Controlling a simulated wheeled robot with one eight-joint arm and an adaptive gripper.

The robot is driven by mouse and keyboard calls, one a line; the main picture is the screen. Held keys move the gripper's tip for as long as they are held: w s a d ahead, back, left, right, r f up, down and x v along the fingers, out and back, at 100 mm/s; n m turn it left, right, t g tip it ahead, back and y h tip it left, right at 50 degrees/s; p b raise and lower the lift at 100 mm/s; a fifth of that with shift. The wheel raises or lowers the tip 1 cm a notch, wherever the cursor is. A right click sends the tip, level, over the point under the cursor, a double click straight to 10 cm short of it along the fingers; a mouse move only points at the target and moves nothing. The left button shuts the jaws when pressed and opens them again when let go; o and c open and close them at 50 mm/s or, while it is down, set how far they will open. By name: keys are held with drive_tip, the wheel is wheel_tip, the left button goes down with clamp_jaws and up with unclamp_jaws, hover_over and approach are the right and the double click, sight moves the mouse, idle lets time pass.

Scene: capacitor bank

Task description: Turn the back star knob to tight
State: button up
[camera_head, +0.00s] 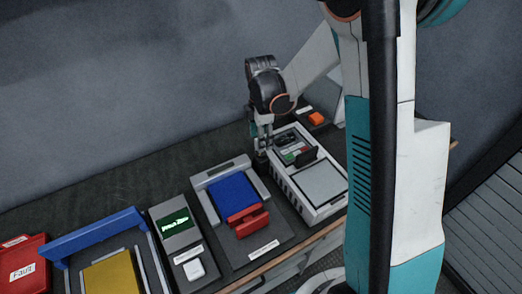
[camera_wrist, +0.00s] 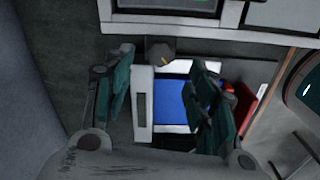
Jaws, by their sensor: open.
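A dark knob (camera_wrist: 160,51) with a small yellow mark shows in the wrist view, beside the end of a light grey bar. It looks like the back star knob, but its lobes are not clear. My gripper (camera_wrist: 163,58) is open, with one green-padded finger on either side of the knob in that view. I cannot tell whether the fingers are level with it or above it, and no contact is clear. In the head view my gripper (camera_head: 262,150) points down behind the blue-panel unit, and its fingers largely hide the knob there.
The blue panel (camera_head: 233,193) with a red handle (camera_head: 248,222) is in front of my gripper. A white instrument case (camera_head: 321,182) stands close on the right. A unit with a green screen (camera_head: 175,224), a yellow block (camera_head: 113,275) and a red Fault box (camera_head: 22,270) are to the left.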

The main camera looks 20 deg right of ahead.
sight(261, 154)
wheel_tip(261, 154, down, 6)
drive_tip(key=shift+f+b, duration=0.1)
drive_tip(key=shift+b, duration=0.5)
drive_tip(key=c, duration=1)
